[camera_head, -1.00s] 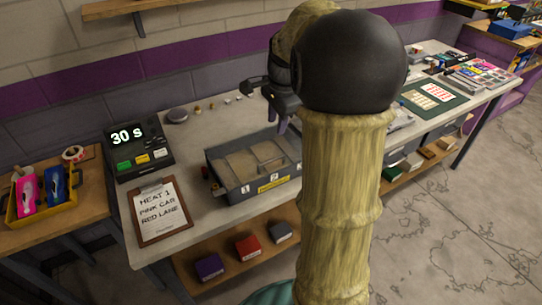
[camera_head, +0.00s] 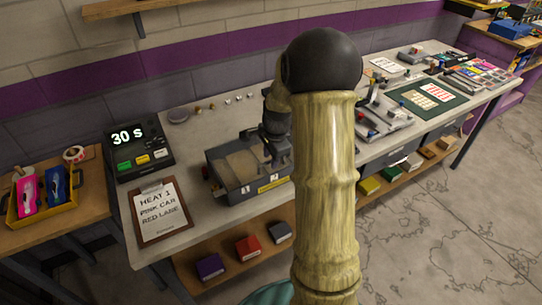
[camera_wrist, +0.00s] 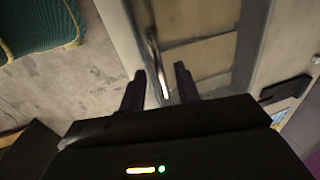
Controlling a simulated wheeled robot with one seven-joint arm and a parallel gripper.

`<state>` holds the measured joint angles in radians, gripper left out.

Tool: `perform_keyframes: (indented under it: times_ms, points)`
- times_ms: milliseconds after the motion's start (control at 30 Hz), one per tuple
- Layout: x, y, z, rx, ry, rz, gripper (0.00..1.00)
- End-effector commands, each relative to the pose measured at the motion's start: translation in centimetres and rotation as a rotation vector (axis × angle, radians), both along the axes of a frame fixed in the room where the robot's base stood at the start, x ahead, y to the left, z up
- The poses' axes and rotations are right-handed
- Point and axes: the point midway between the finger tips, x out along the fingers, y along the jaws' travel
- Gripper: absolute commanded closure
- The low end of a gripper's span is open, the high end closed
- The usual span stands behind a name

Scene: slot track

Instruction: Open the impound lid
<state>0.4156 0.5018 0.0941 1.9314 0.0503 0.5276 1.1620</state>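My gripper (camera_head: 276,158) points down over the right part of the box and hides that part of the lid. In the wrist view, my gripper (camera_wrist: 160,76) has its two dark fingers apart. A shiny metal handle bar (camera_wrist: 154,52) near the lid's edge shows between and beyond the fingertips. I cannot tell whether the fingers touch it.
A timer (camera_head: 138,148) and a clipboard (camera_head: 160,210) lie left of the box. Small pieces line the bench behind it. A green mat (camera_head: 428,97) and other parts are to the right. A lower shelf (camera_head: 225,265) holds coloured blocks.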

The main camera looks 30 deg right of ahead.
Motion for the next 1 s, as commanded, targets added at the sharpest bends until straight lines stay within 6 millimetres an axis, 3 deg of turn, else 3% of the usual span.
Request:
perform_keyframes:
  times_ms: [267,467,767,1000]
  points:
    - [0.0,0.0,-0.2,0.000,0.000,0.000,0.68]
    - [0.0,0.0,-0.2,0.000,0.000,0.000,1.00]
    - [0.3,0.0,-0.1,0.000,-0.001,0.001,1.00]
    - [2.6,0.2,0.1,-0.002,-0.001,0.004,1.00]
